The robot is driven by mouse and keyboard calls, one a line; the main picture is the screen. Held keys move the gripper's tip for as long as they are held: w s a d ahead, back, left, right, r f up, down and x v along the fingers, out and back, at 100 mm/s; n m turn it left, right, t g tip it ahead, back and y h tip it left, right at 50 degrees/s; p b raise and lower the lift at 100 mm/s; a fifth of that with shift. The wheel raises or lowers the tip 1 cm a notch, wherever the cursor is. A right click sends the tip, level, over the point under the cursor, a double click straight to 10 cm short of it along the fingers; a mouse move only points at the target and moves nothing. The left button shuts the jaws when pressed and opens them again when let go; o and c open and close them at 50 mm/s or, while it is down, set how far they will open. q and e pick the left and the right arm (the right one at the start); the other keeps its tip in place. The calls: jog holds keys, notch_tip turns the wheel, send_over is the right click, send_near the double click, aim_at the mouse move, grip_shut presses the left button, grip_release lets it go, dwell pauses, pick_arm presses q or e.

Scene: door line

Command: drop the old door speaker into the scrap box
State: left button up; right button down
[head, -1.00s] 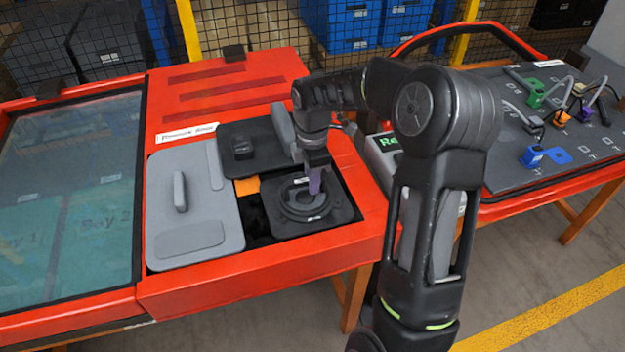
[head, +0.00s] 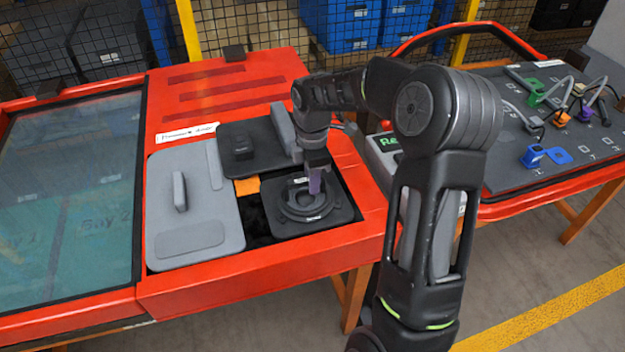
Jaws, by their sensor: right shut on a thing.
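The old door speaker (head: 306,212) is a dark round ring on a black square plate, set in the opening of the red door panel. The speaker looks level and low in the opening. My left gripper is not in view. I cannot identify a scrap box in this view.
A grey cover with a handle (head: 195,210) lies left of the speaker, and a black part (head: 250,148) sits behind it. An orange piece (head: 247,187) lies between. A grey board with coloured connectors (head: 545,120) stands at the right. Blue bins (head: 345,25) are behind mesh.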

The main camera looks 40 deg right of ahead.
jog(key=shift+r+p, duration=1.1)
jog(key=shift+r, duration=0.4)
dwell(0.8)
jog(key=c, duration=2.1)
grip_release()
jog(key=shift+w, duration=0.1)
grip_shut()
